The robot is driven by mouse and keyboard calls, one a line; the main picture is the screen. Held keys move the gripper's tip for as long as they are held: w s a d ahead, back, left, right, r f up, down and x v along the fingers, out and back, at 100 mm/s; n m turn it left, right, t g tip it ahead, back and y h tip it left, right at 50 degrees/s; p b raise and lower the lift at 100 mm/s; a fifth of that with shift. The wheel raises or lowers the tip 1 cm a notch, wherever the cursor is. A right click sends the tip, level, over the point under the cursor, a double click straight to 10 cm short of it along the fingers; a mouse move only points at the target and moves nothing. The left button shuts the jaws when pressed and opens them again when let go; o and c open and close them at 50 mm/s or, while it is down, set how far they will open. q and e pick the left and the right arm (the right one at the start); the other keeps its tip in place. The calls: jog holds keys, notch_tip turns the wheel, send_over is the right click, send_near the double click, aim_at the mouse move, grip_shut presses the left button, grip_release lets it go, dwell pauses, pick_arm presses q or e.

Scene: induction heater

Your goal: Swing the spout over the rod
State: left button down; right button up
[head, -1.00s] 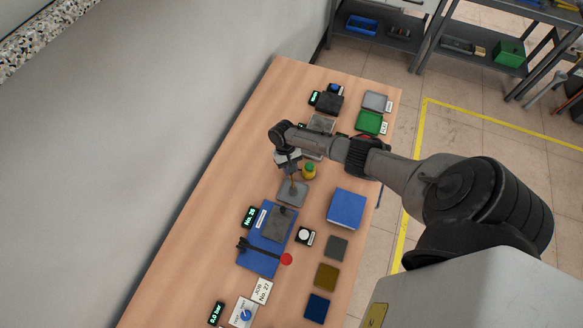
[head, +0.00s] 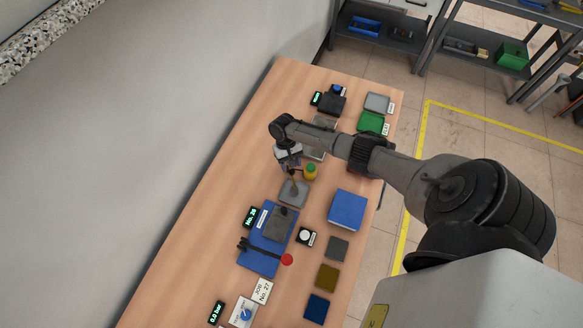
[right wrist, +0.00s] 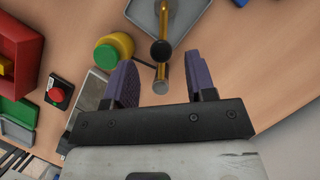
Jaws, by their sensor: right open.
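A brass spout (right wrist: 163,20) with a black knob (right wrist: 161,51) and a silvery end (right wrist: 161,86) shows in the right wrist view, beside a grey tray (right wrist: 138,12). My right gripper (right wrist: 163,77) is open, with its purple fingers on either side of the silvery end and gaps on both sides. In the head view, my right gripper (head: 289,160) hangs just behind the grey tray (head: 300,199), and the spout is small there. I cannot clearly tell the rod apart from the spout's parts. My left gripper is not in view.
A yellow container with a green lid (head: 310,172) stands close beside my right gripper. The table's left strip is clear.

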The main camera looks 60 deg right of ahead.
jog(key=v, duration=1.1)
dwell(0.4)
